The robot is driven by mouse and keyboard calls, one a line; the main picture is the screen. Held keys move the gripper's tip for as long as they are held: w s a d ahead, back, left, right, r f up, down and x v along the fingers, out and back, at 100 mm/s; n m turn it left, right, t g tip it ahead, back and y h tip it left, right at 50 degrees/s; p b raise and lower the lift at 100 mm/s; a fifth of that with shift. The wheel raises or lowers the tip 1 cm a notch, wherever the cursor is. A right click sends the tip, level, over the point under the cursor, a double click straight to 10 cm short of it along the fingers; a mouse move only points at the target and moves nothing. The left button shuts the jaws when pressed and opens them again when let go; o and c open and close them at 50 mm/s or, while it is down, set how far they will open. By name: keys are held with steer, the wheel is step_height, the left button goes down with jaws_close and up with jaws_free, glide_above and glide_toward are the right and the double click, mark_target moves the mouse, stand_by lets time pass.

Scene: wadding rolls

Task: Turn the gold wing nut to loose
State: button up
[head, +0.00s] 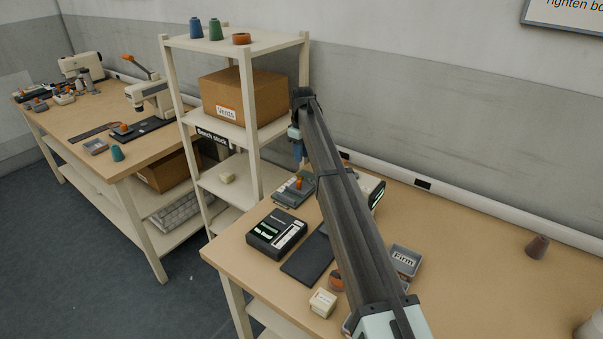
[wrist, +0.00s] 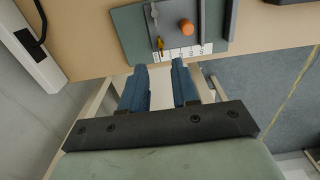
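The gold wing nut (wrist: 160,43) sits on a dark grey panel on a grey-green device (wrist: 130,32), just above my fingertips in the wrist view. Its turn position is too small to read surely. A grey wing nut (wrist: 154,11) is farther up the same panel, and an orange knob (wrist: 187,27) is beside them. My gripper (wrist: 159,66) is open and empty, its two blue fingers apart. In the head view my gripper (head: 297,150) hangs above the device (head: 291,191) at the table's far left corner. The gold nut cannot be made out there.
A black box (head: 276,234) and a dark mat (head: 307,260) lie nearer on the table. A shelf (head: 250,130) with a cardboard box stands close behind my gripper. A grey tray (head: 405,261) labelled Firm is right of my arm. The table's right side is mostly clear.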

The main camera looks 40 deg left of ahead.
mark_target(300, 178)
step_height(300, 178, down, 9)
steer(key=shift+r, duration=0.2)
steer(key=shift+c, duration=0.2)
jaws_close()
stand_by(0.4)
